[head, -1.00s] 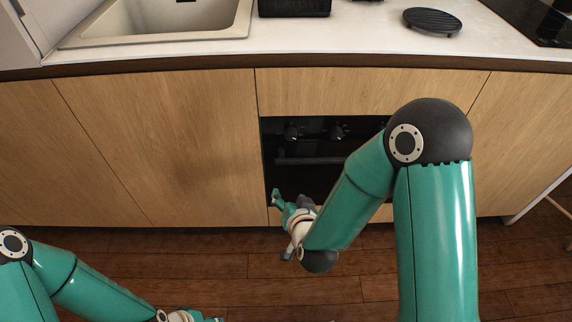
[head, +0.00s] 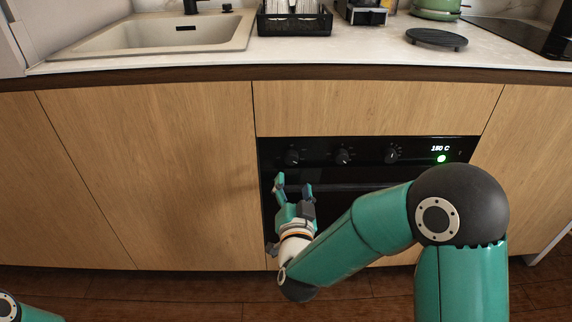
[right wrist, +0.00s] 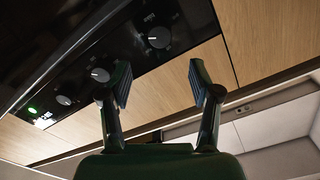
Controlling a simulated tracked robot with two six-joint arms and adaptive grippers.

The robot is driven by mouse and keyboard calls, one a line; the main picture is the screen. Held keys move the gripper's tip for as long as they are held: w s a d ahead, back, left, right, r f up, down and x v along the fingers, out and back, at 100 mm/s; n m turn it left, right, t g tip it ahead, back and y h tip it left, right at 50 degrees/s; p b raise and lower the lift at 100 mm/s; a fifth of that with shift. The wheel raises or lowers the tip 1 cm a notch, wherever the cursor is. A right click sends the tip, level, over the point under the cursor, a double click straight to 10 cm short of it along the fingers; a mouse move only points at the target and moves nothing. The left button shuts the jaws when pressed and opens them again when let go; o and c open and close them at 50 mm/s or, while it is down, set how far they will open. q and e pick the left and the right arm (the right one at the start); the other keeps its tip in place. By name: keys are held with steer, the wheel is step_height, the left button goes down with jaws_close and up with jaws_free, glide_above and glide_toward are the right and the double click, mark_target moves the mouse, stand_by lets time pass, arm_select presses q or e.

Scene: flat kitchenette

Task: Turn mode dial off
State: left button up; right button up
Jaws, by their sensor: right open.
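The black oven panel (head: 368,143) carries three dark dials: a left one (head: 292,157), a middle one (head: 343,156) and a right one (head: 392,154). I cannot read for sure which is the mode dial. The right wrist view shows the dials upside down, the left one (right wrist: 159,37) nearest my fingers. My right gripper (head: 293,188) is open and empty, below the left dial, fingers pointing up at the panel, apart from it. Its two fingers also show in the right wrist view (right wrist: 160,84). My left gripper is out of view.
A lit display (head: 440,149) reads 150 C, with a green light (head: 441,159) under it. The oven handle (head: 345,188) runs below the dials, partly behind my right gripper. Wooden fronts surround the oven; the counter (head: 375,52) overhangs above, holding a black rack (head: 294,22).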

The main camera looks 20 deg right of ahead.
mark_target(290, 159)
steer(key=x, duration=0.9)
steer(key=shift+w+f+b, duration=0.1)
steer(key=shift+w+b, duration=0.15)
steer(key=shift+b, duration=0.15)
steer(key=c, duration=1.1)
steer(key=shift+a, duration=0.5)
steer(key=shift+c, duration=0.2)
steer(key=shift+d, duration=0.4)
